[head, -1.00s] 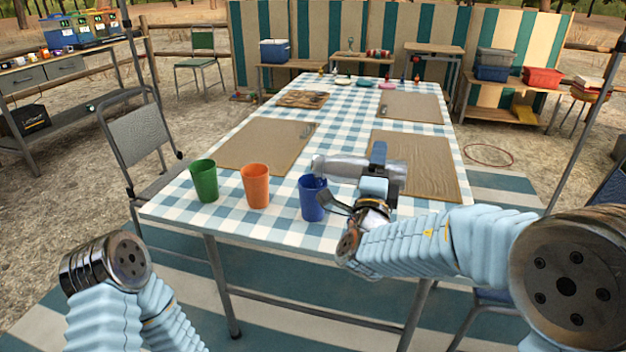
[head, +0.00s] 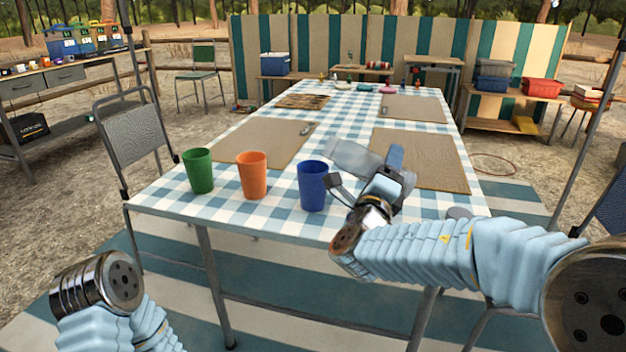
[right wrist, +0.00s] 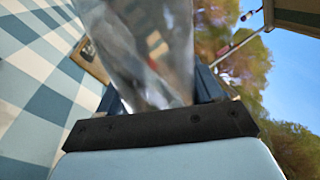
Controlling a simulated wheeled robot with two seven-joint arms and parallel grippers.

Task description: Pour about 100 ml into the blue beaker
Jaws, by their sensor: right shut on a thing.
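The blue beaker (head: 313,188) stands upright near the front edge of the checked table, right of the orange beaker (head: 252,176) and green beaker (head: 198,171). My right gripper (head: 372,172) is shut on a clear bottle (head: 352,155), which also fills the upper middle of the right wrist view (right wrist: 145,50). The bottle is tilted, its far end pointing left and up, behind and above the right side of the blue beaker. No stream shows, and the level inside the blue beaker is hidden. My left gripper is out of view; only part of that arm shows at lower left.
Brown mats (head: 262,141) lie on the table, one (head: 425,160) right behind my right gripper. A folding chair (head: 135,135) stands at the table's left side. Small items stand at the table's far end.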

